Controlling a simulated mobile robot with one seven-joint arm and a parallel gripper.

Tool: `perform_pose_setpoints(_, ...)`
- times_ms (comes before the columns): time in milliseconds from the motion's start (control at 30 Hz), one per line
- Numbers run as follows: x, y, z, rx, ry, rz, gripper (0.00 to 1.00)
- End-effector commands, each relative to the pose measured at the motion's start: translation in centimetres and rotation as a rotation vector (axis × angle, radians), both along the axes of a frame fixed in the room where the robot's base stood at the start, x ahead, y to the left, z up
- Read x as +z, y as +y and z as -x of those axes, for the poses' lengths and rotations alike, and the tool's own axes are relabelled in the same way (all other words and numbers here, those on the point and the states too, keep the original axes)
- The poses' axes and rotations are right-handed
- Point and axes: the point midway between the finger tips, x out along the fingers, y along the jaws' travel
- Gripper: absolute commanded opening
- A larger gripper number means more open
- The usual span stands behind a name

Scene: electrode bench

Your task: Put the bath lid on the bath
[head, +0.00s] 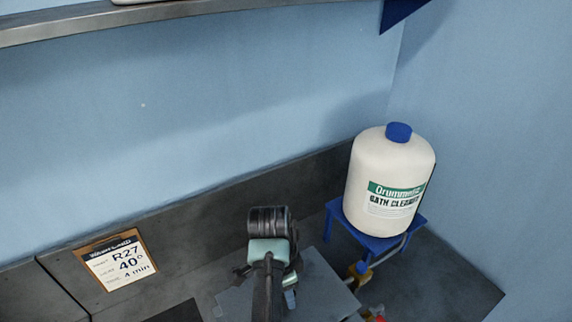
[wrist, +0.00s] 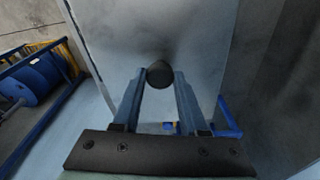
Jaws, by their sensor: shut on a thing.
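The bath lid is a flat grey plate with a round dark knob; it fills the middle of the wrist view (wrist: 120,45). My gripper (wrist: 160,82) has its two blue fingers shut on the knob. In the head view the lid (head: 325,288) shows as a grey plate below and around my wrist, partly covered by it. I cannot make out the bath in either view, nor whether the lid touches anything below.
A white bath cleaner jug (head: 390,185) with a blue cap stands on a blue stand (head: 372,242) right of the lid. A clipboard card (head: 117,262) leans at the left. A shelf (head: 170,15) runs above. A blue reel (wrist: 42,75) shows at the wrist view's left.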

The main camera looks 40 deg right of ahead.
Motion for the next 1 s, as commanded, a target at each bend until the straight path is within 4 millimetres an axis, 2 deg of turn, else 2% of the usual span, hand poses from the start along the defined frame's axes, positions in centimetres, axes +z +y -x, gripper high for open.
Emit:
perform_pose_setpoints(600, -5.2, 0.0, 0.0, 0.0, -0.002, 0.001, 0.0)
perform_pose_setpoints(1000, -5.5, 0.0, -0.1, 0.0, -0.002, 0.002, 0.0)
